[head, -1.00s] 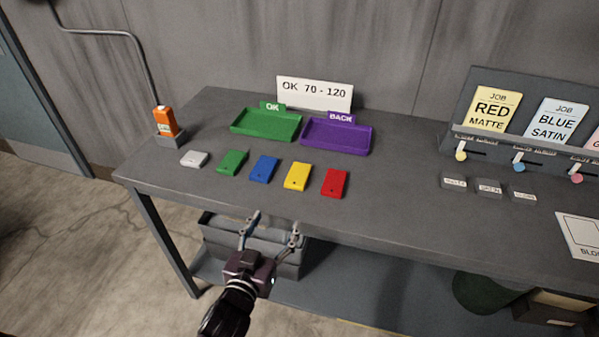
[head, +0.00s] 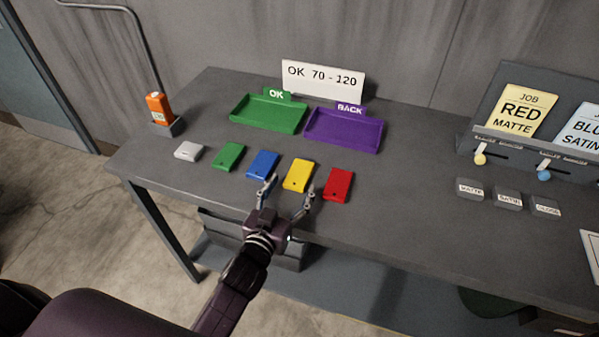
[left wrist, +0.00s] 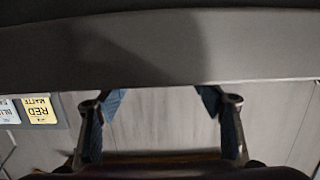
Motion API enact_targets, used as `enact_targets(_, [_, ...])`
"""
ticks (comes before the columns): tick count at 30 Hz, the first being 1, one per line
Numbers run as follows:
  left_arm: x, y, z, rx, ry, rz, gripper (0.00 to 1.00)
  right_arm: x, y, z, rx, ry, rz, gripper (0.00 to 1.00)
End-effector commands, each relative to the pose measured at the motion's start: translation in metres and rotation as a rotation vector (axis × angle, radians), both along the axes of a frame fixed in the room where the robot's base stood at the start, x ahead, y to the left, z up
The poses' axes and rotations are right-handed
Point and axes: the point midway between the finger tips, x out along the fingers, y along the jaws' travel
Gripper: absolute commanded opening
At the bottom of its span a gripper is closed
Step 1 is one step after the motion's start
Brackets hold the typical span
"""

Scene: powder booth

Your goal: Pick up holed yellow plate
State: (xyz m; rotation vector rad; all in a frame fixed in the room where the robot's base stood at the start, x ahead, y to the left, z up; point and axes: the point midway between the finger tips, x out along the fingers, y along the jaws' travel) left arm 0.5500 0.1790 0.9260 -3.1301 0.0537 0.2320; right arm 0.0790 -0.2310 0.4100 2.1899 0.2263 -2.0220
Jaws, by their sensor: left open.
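The yellow plate (head: 298,174) lies flat on the grey table, between the blue plate (head: 263,163) and the red plate (head: 338,184). A small dark hole shows near its front end. My left gripper (head: 290,187) is open and empty at the table's front edge, its fingertips just in front of the yellow plate in the head view. In the left wrist view the two open fingers (left wrist: 160,95) show with nothing between them, and the yellow plate is not seen there. My right gripper is not in view.
A green plate (head: 229,156) and a white plate (head: 188,150) lie to the left. Behind stand the green OK tray (head: 240,108) and the purple BACK tray (head: 345,142). An orange device (head: 159,107) stands at the left. Small labelled blocks (head: 508,197) sit at the right.

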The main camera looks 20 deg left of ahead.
Motion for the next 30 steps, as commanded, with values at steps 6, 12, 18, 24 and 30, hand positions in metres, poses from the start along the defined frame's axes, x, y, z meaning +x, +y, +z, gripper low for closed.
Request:
enact_targets(6, [0.032, -0.001, -0.003, 0.0, -0.001, 0.0, 0.62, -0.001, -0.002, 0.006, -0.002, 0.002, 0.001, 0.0])
enact_targets(12, [0.045, -0.002, -0.006, 0.0, 0.0, 0.0, 0.62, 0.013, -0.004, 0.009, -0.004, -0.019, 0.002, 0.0])
enact_targets(18, [0.046, -0.002, -0.007, 0.0, 0.0, 0.0, 0.62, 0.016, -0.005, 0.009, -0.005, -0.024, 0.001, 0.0])
enact_targets(24, [0.045, -0.002, -0.007, 0.0, 0.0, 0.0, 0.41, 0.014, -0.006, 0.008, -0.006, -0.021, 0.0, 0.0])
enact_targets(30, [0.045, -0.002, -0.007, 0.0, 0.0, 0.0, 0.19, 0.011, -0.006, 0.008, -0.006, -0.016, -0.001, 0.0])
